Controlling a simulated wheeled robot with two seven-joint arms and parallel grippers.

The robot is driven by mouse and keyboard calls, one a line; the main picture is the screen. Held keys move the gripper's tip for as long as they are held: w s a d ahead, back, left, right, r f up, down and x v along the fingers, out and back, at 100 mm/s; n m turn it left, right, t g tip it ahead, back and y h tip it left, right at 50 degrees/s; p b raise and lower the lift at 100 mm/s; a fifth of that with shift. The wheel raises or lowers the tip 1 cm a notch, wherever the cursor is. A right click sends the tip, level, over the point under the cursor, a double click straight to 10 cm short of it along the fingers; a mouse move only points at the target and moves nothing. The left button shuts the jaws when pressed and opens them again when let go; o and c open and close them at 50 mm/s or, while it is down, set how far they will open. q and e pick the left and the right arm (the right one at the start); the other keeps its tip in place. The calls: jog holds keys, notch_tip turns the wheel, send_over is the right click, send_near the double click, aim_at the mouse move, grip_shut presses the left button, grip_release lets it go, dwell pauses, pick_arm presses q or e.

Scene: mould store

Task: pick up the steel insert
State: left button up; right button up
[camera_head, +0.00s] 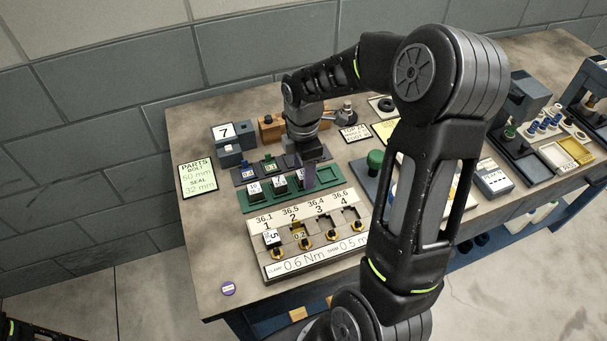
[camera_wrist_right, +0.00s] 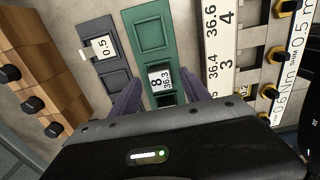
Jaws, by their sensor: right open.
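A steel block with a white label reading 8 and 36.3 (camera_wrist_right: 160,80) sits in a compartment of the green tray (camera_wrist_right: 129,45). I cannot tell for sure that it is the insert named. My right gripper (camera_wrist_right: 161,92) is open, with its purple fingers on either side of this block, and I cannot tell whether they touch it. In the head view the right gripper (camera_head: 304,170) is low over the green tray (camera_head: 262,207). Labelled blocks (camera_head: 254,187) stand in the tray's left compartments; the finger partly hides the one nearest it. My left gripper is not in view.
A fixture board (camera_head: 290,249) with numbered stations and brass-coloured clamps lies in front of the tray. A grey-blue tray with small labelled pieces (camera_head: 247,172) is behind it. A wooden block with black knobs (camera_wrist_right: 50,60) stands beyond. The table's front left is mostly clear.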

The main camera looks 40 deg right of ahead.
jog(key=shift+f, duration=0.5)
jog(key=shift+c, duration=0.5)
grip_shut()
dwell(0.4)
